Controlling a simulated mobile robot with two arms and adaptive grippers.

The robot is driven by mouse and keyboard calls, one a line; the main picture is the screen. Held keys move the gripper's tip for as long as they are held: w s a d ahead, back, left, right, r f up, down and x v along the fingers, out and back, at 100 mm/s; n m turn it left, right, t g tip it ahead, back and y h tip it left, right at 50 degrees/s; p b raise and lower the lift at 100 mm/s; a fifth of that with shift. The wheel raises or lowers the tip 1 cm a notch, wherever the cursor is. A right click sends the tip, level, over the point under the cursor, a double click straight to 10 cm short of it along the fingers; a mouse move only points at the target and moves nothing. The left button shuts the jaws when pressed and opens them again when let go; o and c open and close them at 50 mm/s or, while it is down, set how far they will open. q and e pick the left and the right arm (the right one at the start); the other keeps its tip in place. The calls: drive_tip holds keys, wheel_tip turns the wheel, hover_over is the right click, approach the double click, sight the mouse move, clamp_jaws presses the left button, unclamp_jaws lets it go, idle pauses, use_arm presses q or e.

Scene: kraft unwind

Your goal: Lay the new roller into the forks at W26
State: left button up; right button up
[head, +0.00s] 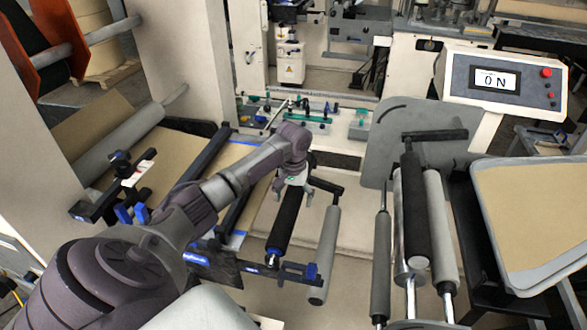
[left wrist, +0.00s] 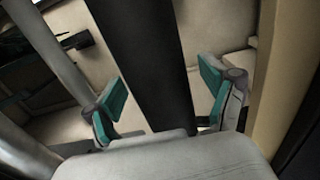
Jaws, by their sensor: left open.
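A black roller (head: 287,222) lies lengthwise below my left gripper (head: 293,194) in the head view. Its near end sits at a dark bracket with blue parts (head: 300,271); its far end is hidden by my gripper and wrist. In the left wrist view the roller (left wrist: 150,60) runs between the two green-padded fingers, with gaps on both sides. My left gripper is open and does not clamp it. No W26 label can be read, so I cannot tell whether these are the named forks. My right gripper is not in view.
A grey roller (head: 326,255) lies just right of the black one. Further right stand another black roller (head: 415,210) and grey rollers, before a grey plate (head: 400,125). Brown sheet (head: 150,165) runs at left.

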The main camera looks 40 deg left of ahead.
use_arm(q)
wheel_tip(320, 180, up, 12)
drive_tip(key=shift+r, duration=0.1)
idle(0.5)
